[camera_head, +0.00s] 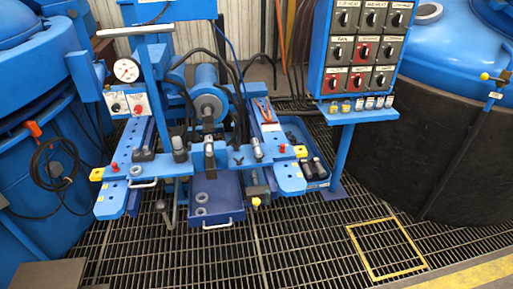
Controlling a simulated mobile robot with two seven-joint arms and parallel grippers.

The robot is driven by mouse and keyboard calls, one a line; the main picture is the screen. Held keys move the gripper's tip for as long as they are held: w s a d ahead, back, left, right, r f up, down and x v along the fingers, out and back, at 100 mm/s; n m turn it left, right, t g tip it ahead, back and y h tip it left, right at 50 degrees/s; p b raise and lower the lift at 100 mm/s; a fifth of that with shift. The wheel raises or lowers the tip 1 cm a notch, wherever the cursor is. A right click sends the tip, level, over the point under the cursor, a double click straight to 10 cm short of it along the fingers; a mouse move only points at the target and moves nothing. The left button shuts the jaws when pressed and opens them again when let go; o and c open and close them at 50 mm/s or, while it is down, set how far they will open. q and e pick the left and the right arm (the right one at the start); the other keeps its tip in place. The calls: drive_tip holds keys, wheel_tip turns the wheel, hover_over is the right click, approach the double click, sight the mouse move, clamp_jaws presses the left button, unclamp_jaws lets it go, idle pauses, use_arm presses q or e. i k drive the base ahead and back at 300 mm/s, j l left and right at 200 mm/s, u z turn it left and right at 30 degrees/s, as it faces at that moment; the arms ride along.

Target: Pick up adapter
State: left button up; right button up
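Neither of my grippers is in the camera_head view. I cannot tell for sure which object is the adapter. Small fittings stand on the blue workbench (150,170), among them a dark cylindrical fitting (179,150) on the left and a grey one (257,148) on the right. Metal rings (201,197) lie in the blue tray (222,206) at the front. Dark cylindrical parts (312,168) sit in a blue bin (322,182) at the right. Several small capped pieces (357,104) stand on the ledge below the control panel.
A blue control panel (362,48) with labelled knobs stands on a post at the right. Large blue furnace vessels (42,120) flank the bench, the right one with a dark lower wall (425,150). Cables hang at left and centre. The grated floor in front is clear around a yellow square outline (415,250).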

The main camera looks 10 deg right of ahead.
sight(303, 162)
drive_tip(key=i+l, duration=0.25)
drive_tip(key=l, duration=0.2)
drive_tip(key=i+l, duration=0.3)
drive_tip(key=l, duration=0.15)
drive_tip(key=i+l, duration=0.25)
drive_tip(key=l, duration=0.15)
drive_tip(key=i+l, duration=0.25)
drive_tip(key=l, duration=0.2)
drive_tip(key=i+l, duration=0.3)
drive_tip(key=l, duration=0.15)
drive_tip(key=i+l, duration=0.25)
drive_tip(key=l, duration=0.2)
